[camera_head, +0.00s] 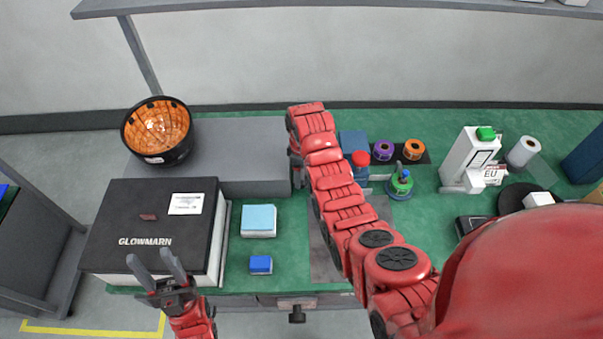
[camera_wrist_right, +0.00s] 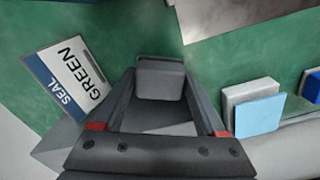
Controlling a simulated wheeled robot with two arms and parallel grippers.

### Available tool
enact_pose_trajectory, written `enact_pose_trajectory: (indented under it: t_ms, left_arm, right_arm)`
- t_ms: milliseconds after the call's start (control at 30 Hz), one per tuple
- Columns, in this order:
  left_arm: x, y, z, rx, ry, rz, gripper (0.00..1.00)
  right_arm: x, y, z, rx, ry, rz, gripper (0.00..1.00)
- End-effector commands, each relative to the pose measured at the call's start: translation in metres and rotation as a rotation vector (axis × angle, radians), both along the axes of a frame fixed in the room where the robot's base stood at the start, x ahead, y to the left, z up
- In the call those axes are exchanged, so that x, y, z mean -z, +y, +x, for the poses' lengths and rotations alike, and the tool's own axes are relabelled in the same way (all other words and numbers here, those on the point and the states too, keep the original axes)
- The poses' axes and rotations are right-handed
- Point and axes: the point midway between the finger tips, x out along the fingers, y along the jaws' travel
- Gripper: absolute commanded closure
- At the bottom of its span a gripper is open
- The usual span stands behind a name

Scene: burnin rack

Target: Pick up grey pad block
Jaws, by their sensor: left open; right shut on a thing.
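The grey pad block (camera_wrist_right: 160,80) is between the fingertips of my right gripper (camera_wrist_right: 160,100) in the right wrist view. The gripper is shut on it, over green table surface. I cannot tell whether the block touches the table. In the head view my right arm hides the block, and its hand points down beside the grey raised platform. My left gripper (camera_head: 154,264) is open and empty, in front of the black-topped GLOWMARN box (camera_head: 150,215).
A light-blue pad block (camera_head: 259,219) and a small blue block (camera_head: 261,264) are on the green table. They also show right in the wrist view, the light-blue one here (camera_wrist_right: 258,115). A GREEN SEAL card (camera_wrist_right: 68,78) lies left. An orange-lined black bowl (camera_head: 158,131) stands back left.

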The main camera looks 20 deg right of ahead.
Motion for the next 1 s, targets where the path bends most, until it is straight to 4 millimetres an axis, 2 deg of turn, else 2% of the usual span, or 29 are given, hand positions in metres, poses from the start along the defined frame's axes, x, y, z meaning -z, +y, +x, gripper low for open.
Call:
enact_pose_trajectory:
  t_ms: [167,200,333,400,600,800,1000]
  left_arm:
    - [0.005,0.000,0.000,0.000,0.000,0.000,0.50]
    - [-0.006,0.000,0.000,0.000,0.000,0.000,0.50]
    - [-0.022,0.000,0.000,0.000,0.000,0.000,0.50]
    - [-0.042,0.000,0.000,0.000,0.000,0.000,0.50]
    - [-0.079,0.000,0.000,0.000,0.000,0.000,0.50]
    - [-0.095,0.000,0.000,0.000,0.000,0.000,0.50]
    - [-0.101,0.000,0.000,0.000,0.000,0.000,0.50]
  right_arm:
    - [0.001,0.002,-0.014,0.000,-0.001,-0.001,0.90]
    - [-0.006,0.003,-0.020,0.000,-0.001,0.000,0.90]
    - [-0.009,0.006,-0.041,0.001,-0.001,0.000,0.90]
    - [-0.015,0.008,-0.056,0.000,0.004,0.000,0.90]
    - [-0.018,0.014,-0.098,-0.001,0.001,0.000,0.90]
    - [-0.016,0.019,-0.129,0.000,0.001,-0.001,0.90]
    - [-0.014,0.021,-0.143,0.000,0.001,-0.001,0.90]
